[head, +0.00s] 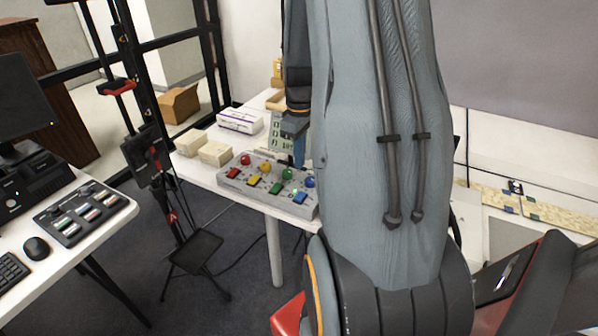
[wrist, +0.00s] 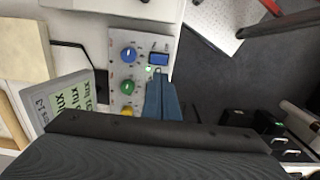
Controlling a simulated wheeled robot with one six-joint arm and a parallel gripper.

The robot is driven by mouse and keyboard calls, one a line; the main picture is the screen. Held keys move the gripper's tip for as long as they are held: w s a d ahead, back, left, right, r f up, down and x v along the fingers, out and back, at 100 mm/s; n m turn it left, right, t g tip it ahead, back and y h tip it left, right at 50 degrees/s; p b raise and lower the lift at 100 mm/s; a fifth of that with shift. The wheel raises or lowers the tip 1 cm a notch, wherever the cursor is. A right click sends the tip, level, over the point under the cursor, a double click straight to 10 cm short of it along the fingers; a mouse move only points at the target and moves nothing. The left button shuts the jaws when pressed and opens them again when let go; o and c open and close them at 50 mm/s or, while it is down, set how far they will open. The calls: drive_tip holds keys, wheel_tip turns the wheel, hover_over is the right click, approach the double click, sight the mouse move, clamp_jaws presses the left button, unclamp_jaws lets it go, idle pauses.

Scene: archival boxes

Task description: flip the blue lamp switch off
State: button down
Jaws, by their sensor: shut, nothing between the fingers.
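A grey switch panel (head: 232,172) lies on the white table, with red, yellow, green and blue round lamps and a coloured switch in front of each. The blue lamp (head: 309,182) and blue switch (head: 300,198) are at its right end. In the wrist view the blue switch (wrist: 158,59) sits beside the blue lamp (wrist: 128,55). My gripper (head: 299,163) is shut and empty above the panel's right part. In the wrist view its blue fingers (wrist: 160,78) point toward the blue switch and hide the green switch. I cannot tell whether the fingertips touch anything.
Pale boxes (head: 215,152) are at the back left. A second desk (head: 125,207) with another control panel is at the left. Floor lies in front of the table.

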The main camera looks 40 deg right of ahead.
drive_tip(key=shift+r, duration=0.9)
drive_tip(key=s+a+m+b, duration=0.1)
drive_tip(key=s+a, duration=0.3)
drive_tip(key=a, duration=0.9)
drive_tip(key=s+a+r+m+t+b, duration=0.1)
drive_tip(key=s+a+m, duration=0.2)
drive_tip(key=a, duration=1.1)
drive_tip(key=shift+s+r+m, duration=0.3)
drive_tip(key=shift+s, duration=0.75)
